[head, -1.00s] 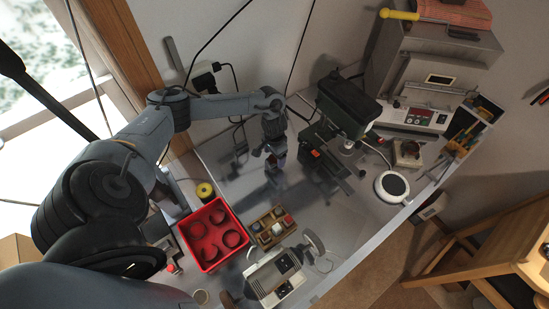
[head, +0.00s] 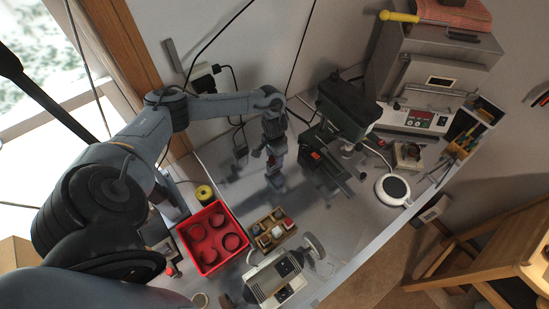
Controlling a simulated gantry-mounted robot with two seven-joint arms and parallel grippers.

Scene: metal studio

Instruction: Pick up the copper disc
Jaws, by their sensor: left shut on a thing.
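My left gripper (head: 278,184) hangs over the grey bench in the middle of the head view, left of the dark drill press. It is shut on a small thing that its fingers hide. I cannot make out a copper disc for certain anywhere in view. A wooden compartment tray (head: 258,244) with several small pieces, one of them reddish, stands on the bench in front of the gripper, apart from it. My right gripper is not in view.
The drill press (head: 345,105) stands close to the gripper's right. A white round plate (head: 392,189) and a control box (head: 412,120) are further right. A grey-white machine (head: 272,280) stands in front.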

